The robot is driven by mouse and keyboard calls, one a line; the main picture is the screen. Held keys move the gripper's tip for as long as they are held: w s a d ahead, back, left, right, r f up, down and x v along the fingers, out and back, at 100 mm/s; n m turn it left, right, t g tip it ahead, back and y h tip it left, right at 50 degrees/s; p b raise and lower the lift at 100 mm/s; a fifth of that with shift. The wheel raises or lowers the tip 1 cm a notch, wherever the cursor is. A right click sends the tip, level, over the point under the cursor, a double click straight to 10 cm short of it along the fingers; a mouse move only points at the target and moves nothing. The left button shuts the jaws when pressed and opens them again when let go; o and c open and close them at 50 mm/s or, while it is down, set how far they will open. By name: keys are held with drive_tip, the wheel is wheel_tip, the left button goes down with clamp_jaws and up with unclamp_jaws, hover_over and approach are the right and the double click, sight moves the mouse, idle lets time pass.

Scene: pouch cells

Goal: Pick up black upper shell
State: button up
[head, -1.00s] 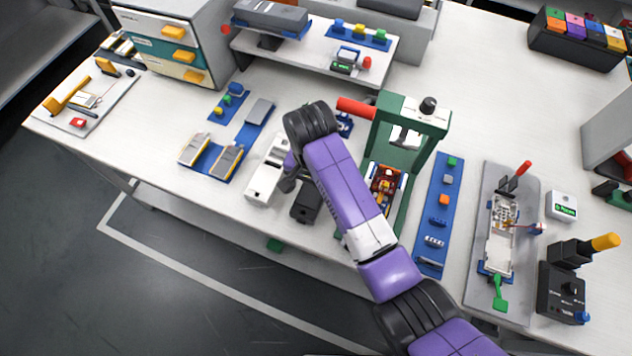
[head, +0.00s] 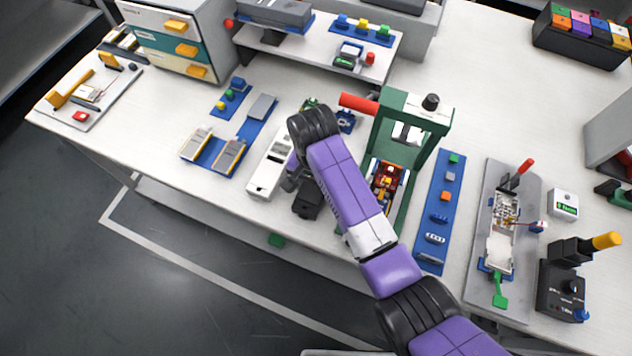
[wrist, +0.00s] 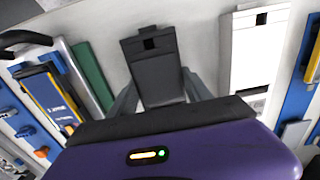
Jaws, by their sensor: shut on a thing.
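The black upper shell (wrist: 153,62) lies between the two grey fingers of my gripper (wrist: 160,92) in the wrist view. The gripper is shut on it, with one finger along each side. The shell is a dark narrow box with a small square opening near its far end. In the head view the black shell (head: 309,200) shows near the front edge of the table, beside the white shell (head: 268,170). My purple arm hides most of my gripper there. I cannot tell whether the shell touches the table.
The white shell stands close on one side, seen right in the wrist view (wrist: 258,48). A green press (head: 418,120) with a red handle stands right of my arm. A blue strip (head: 445,178) with small parts lies farther right. Blue trays (head: 257,125) lie to the left.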

sight(313, 186)
drive_tip(key=shift+r, duration=0.1)
drive_tip(key=shift+r, duration=0.55)
wheel_tip(313, 186, up, 2)
drive_tip(key=shift+w+r+b, duration=0.1)
drive_tip(key=shift+b, duration=0.3)
drive_tip(key=s+a, duration=0.2)
drive_tip(key=s, duration=0.3)
drive_tip(key=s+a, duration=0.2)
drive_tip(key=s, duration=0.4)
drive_tip(key=s+a, duration=0.2)
drive_tip(key=s, duration=0.4)
drive_tip(key=shift+a, duration=0.1)
